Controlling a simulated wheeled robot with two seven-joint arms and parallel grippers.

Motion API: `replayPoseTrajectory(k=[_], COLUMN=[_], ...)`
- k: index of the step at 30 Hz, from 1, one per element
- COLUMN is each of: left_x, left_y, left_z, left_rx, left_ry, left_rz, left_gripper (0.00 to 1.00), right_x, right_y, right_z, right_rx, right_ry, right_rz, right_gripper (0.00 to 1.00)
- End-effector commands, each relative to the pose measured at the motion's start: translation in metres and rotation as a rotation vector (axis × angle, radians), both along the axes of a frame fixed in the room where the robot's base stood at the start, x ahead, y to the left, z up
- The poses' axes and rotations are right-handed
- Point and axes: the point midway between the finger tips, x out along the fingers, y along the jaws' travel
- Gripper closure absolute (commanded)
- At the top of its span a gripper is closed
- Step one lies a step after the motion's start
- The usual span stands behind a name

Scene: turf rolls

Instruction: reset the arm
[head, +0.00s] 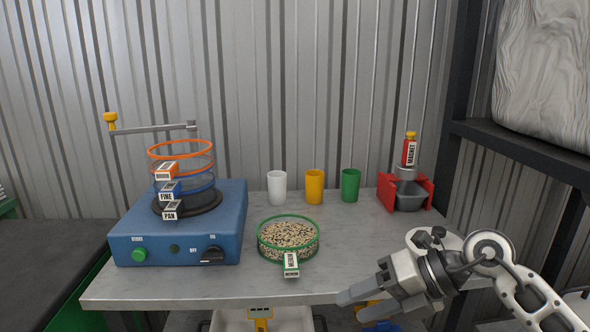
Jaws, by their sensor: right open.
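My right gripper (354,306) hangs at the table's front edge, pointing left, with its arm coming in from the lower right. Its fingers are slightly apart and nothing shows between them. It is to the right of and in front of the green-rimmed sieve (262,250), which holds mixed grains and carries a white label block. The gripper and the sieve are apart. My left gripper is not in the picture.
A blue shaker (180,230) with stacked, labelled sieves stands at the left. White (277,188), yellow (314,187) and green (350,186) cups stand at the back. A red stand (424,190) with a magnet is at the right. The table (200,283) is clear around the sieve.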

Motion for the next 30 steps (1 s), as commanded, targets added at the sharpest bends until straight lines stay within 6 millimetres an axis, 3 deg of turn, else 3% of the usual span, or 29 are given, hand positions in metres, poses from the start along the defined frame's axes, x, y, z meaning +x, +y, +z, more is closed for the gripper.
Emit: replayPoseTrajectory(k=[1,2,3,5,8,10,12,15,18,21,25,30], left_x=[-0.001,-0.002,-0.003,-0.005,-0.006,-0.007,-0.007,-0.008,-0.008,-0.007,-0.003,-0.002], left_y=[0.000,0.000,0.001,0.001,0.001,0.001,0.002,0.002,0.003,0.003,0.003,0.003], left_z=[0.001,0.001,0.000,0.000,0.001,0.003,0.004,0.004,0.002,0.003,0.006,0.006], left_rx=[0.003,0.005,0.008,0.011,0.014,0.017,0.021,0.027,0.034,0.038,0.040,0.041], left_ry=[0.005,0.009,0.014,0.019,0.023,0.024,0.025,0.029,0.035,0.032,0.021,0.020], left_rz=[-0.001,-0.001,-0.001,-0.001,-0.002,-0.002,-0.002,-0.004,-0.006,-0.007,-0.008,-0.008], left_gripper=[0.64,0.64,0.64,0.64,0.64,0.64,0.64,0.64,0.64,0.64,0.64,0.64], right_x=[-0.022,-0.031,-0.040,-0.048,-0.045,-0.039,-0.038,-0.058,-0.092,-0.125,-0.154,-0.164], right_y=[0.031,0.046,0.059,0.067,0.053,0.031,0.005,-0.023,-0.035,-0.036,-0.033,-0.031], right_z=[0.002,0.008,0.019,0.034,0.043,0.029,-0.006,-0.072,-0.127,-0.163,-0.187,-0.194], right_rx=[0.205,0.338,0.512,0.758,1.115,1.305,1.435,1.499,1.464,1.397,1.330,1.304], right_ry=[0.049,0.073,0.111,0.182,0.333,0.466,0.624,0.865,1.072,1.236,1.362,1.406], right_rz=[0.024,0.018,-0.010,-0.096,-0.344,-0.583,-0.863,-1.257,-1.546,-1.739,-1.865,-1.903], right_gripper=[0.50,0.50,0.50,0.50,0.50,0.50,0.50,0.50,0.50,0.50,0.50,0.50])
